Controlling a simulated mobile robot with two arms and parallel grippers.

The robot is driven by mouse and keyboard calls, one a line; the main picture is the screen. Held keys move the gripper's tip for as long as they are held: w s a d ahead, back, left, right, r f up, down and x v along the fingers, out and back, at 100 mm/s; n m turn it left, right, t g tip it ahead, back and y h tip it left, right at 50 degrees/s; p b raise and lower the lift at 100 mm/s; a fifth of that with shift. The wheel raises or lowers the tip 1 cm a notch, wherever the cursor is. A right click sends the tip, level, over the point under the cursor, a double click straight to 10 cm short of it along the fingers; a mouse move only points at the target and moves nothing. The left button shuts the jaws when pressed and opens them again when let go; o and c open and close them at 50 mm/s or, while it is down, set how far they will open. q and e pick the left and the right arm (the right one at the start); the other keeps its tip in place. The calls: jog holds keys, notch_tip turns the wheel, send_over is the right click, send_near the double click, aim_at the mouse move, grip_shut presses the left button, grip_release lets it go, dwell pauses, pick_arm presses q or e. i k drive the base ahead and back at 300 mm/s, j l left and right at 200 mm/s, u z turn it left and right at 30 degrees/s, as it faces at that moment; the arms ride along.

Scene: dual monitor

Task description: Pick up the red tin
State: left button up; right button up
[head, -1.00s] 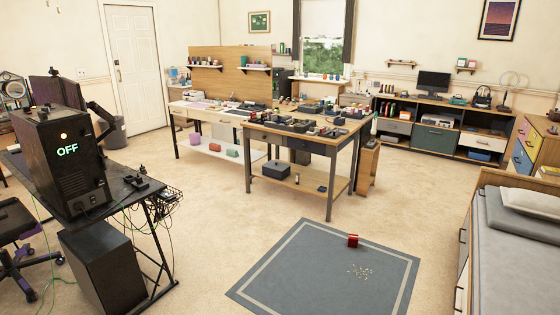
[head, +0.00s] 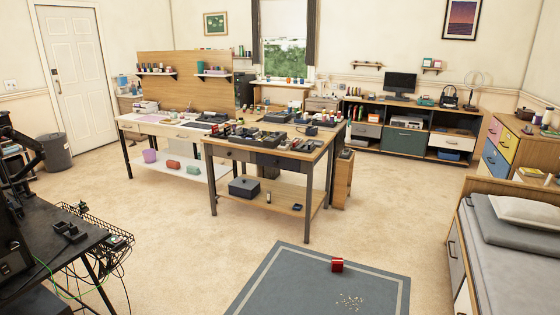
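A small red tin (head: 337,265) sits on the grey rug with a pale border line (head: 272,284), near the rug's far edge at the bottom of the head view. A scatter of small pale bits (head: 350,302) lies on the rug just in front of it. Neither of my grippers shows in the head view.
A black desk (head: 52,250) with a wire basket stands at the left. A wooden workbench (head: 318,150) crowded with items stands in the middle, beyond the rug. A bed (head: 510,255) is on the right. Beige floor (head: 190,260) is clear between desk and rug.

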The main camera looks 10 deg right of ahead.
aim_at(337, 264)
jog(key=i+l+z, duration=0.2)
jog(key=i+z, duration=0.3)
jog(key=i, duration=0.4)
jog(key=i+j+z, duration=0.15)
jog(key=i+z, duration=0.3)
jog(key=i, duration=0.45)
